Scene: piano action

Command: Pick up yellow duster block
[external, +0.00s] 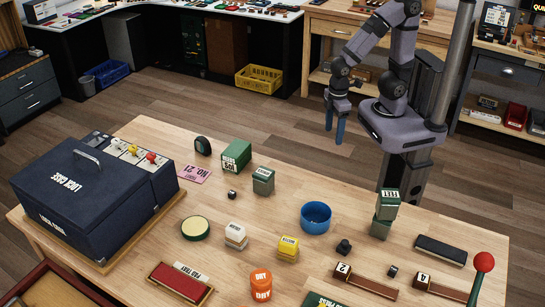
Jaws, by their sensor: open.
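A small yellow block (288,249) with a pale base and dark lettering on its label stands on the wooden table, right of the middle; I take it as the duster block. A white-topped block (235,236) of similar shape stands to its left. My gripper (336,136) hangs with blue fingers pointing down beyond the table's far edge. It is well apart from the yellow block and holds nothing that I can see. The gap between its fingers is small in this view.
A blue bowl (316,217) stands just behind the yellow block. An orange container (260,284) is in front, and stacked green blocks (384,222) stand to the right. A dark case (95,203) fills the table's left side. A red-knobbed lever (484,263) rises at the right.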

